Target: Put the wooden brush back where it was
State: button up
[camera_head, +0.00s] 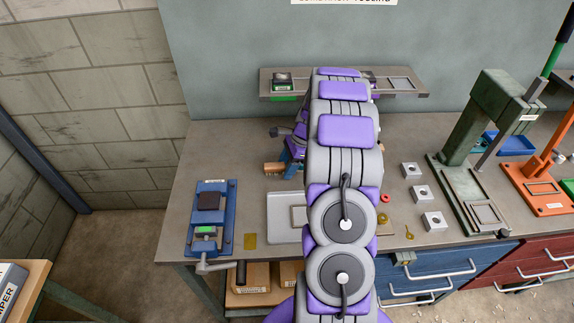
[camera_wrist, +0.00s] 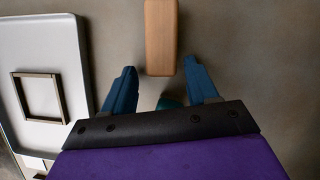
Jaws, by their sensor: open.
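The wooden brush (camera_wrist: 161,38) shows in the wrist view as a plain, light brown block lying on the bench top. Its near end lies between the tips of my gripper (camera_wrist: 160,68), or just beyond them. My gripper is open, with blue fingers and a gap on each side of the wood. In the head view a small piece of the brush (camera_head: 274,168) shows left of my gripper (camera_head: 293,152); my arm hides much of that area. I cannot tell bristles or the brush's former place.
A pale tray (camera_wrist: 45,105) with a square frame (camera_wrist: 38,97) lies left of the brush. A blue fixture (camera_head: 220,230) stands at the bench's left. Several metal blocks (camera_head: 421,194) and a green press (camera_head: 465,150) stand right. A raised shelf (camera_head: 410,86) runs along the back.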

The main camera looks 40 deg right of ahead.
jog(key=p+v, duration=0.3)
jog(key=v, duration=0.9)
jog(key=shift+d, duration=0.2)
jog(key=s+a+r+n+g, duration=0.1)
jog(key=s+a+r+n, duration=0.25)
jog(key=a, duration=0.45)
jog(key=s+a+r+n+g+h, duration=0.1)
jog(key=s+a+r+n, duration=0.2)
jog(key=a, duration=0.6)
jog(key=s+a+r+n, duration=0.1)
jog(key=a+r+n, duration=0.35)
jog(key=a, duration=0.35)
jog(key=s+a+n+h, duration=0.1)
jog(key=s+a+n, duration=0.3)
jog(key=s, duration=0.7)
jog(key=s+a+n+g+h, duration=0.1)
jog(key=s+a+n+h, duration=0.1)
jog(key=s+a+n, duration=0.3)
jog(key=s+n, duration=0.3)
jog(key=s, duration=0.3)
jog(key=shift+s+a+f+g, duration=0.2)
jog(key=shift+s+f+g, duration=0.05)
jog(key=shift+f+g, duration=0.1)
